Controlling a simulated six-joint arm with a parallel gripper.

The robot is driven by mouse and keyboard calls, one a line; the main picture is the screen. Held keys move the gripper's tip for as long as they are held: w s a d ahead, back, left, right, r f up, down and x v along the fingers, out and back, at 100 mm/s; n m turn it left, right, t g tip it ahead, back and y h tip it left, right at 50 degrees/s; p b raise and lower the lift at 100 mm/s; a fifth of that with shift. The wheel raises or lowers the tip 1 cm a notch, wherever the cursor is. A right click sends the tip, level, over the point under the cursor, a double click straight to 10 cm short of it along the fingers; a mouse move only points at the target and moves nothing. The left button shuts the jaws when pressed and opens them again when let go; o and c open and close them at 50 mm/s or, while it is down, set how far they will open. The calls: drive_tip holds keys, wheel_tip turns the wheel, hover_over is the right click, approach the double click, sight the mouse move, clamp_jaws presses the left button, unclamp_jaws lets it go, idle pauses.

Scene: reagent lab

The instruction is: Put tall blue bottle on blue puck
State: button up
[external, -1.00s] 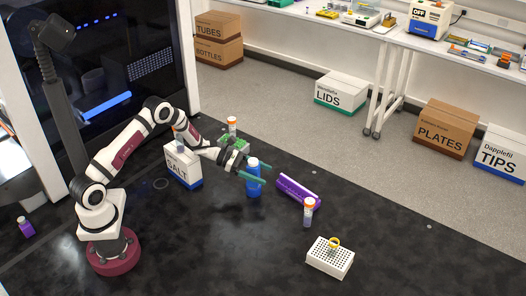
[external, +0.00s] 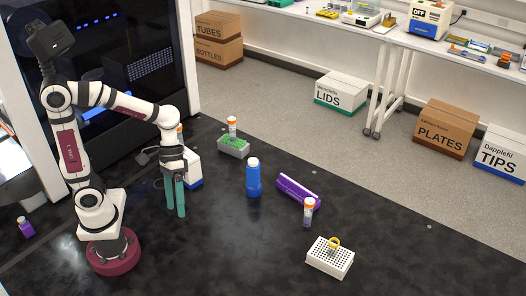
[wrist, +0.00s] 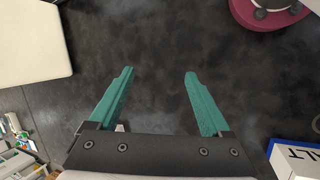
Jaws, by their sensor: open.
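The wrist view does not show the bottle.
The SALT box (external: 195,168) stands just behind my gripper. The bench front is clear.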

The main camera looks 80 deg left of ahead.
drive_tip(key=s+a+m+y, duration=0.6)
drive_tip(key=s+m+y, duration=0.1)
drive_tip(key=s+m, duration=0.4)
drive_tip(key=shift+a, duration=0.2)
drive_tip(key=shift+f, duration=0.1)
